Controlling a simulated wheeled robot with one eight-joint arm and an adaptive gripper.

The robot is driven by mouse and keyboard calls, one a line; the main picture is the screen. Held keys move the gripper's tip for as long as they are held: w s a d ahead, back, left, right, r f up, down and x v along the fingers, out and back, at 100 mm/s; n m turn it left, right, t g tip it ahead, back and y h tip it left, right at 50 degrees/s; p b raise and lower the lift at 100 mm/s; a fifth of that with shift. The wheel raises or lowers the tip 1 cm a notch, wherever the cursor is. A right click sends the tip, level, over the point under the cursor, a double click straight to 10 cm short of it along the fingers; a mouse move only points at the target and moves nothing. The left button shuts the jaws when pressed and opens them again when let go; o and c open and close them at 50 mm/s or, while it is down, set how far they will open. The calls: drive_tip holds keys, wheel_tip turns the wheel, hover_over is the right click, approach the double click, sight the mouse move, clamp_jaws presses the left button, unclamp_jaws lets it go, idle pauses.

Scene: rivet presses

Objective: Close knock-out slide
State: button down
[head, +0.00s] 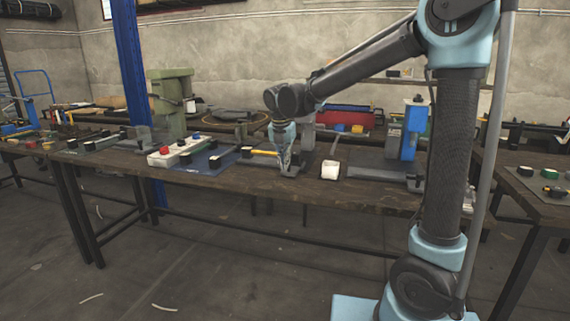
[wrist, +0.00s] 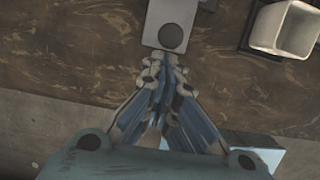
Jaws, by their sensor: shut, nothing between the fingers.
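My gripper (head: 287,166) hangs from the arm at the front of the workbench, with its fingers pointing down. In the wrist view my gripper (wrist: 163,62) has its fingertips together and nothing between them. Just beyond the tips is a light grey block with a dark round knob or hole (wrist: 172,37). I cannot tell from this view whether the tips touch it. This may be the knock-out slide; no label shows which part it is. In the head view the gripper partly covers the grey fixture there, and a yellow bar (head: 262,152) lies left of it.
A white open box (head: 330,170) stands just right of the gripper; it also shows in the wrist view (wrist: 285,25). A blue press (head: 414,130) stands farther right, a green press (head: 172,103) at the left. The wooden bench's front edge (head: 250,188) is bare.

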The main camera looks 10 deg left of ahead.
drive_tip(key=w, duration=1)
drive_tip(key=w+d, duration=0.1)
drive_tip(key=w, duration=0.4)
drive_tip(key=shift+w+d, duration=0.1)
drive_tip(key=shift+w, duration=0.3)
drive_tip(key=shift+r, duration=0.1)
